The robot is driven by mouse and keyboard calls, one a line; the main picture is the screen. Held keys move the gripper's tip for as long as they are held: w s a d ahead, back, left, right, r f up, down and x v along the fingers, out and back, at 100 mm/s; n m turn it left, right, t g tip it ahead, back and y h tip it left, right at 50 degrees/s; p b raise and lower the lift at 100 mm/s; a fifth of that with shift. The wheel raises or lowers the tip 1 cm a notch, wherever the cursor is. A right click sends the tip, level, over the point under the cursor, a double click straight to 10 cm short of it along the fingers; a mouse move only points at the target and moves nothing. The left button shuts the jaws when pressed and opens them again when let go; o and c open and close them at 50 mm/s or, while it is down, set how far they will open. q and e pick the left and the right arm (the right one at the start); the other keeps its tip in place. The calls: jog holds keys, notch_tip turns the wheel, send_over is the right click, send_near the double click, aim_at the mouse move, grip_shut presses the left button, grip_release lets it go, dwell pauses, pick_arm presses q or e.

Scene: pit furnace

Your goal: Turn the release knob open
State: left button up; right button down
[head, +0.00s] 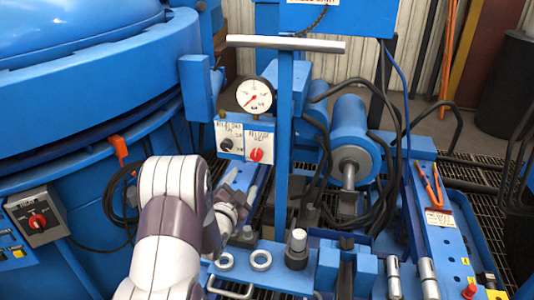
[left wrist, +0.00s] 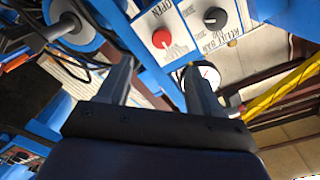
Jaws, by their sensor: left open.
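The release knob (head: 256,155) is a red round knob on a white label, on the blue panel right under the pressure gauge. In the left wrist view the red knob (left wrist: 161,39) shows its label with the word OPEN, just past and between the fingertips. My left gripper (head: 237,186) is open and empty, below and slightly left of the knob in the head view, apart from it. The same gripper (left wrist: 157,65) shows its two spread fingers in the wrist view. The knob's exact pointer angle is too small to tell. My right gripper is not in view.
A black relief knob (head: 227,144) sits left of the red one. The gauge (head: 254,96) is above. A T-handled blue post (head: 283,130) stands close on the right. A grey switch box (head: 37,216) is at the far left. Metal rings (head: 261,260) lie on the front ledge.

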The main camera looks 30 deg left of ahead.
aim_at(256, 157)
pick_arm(q)
jog(key=w, duration=0.4)
jog(key=w+a+b, duration=0.1)
jog(key=w, duration=0.3)
jog(key=w+a, duration=0.1)
jog(key=w, duration=0.3)
jog(key=shift+w+a+r+b, duration=0.1)
jog(key=shift+a+r+b, duration=0.05)
jog(key=shift+b, duration=0.2)
jog(key=c, duration=1.1)
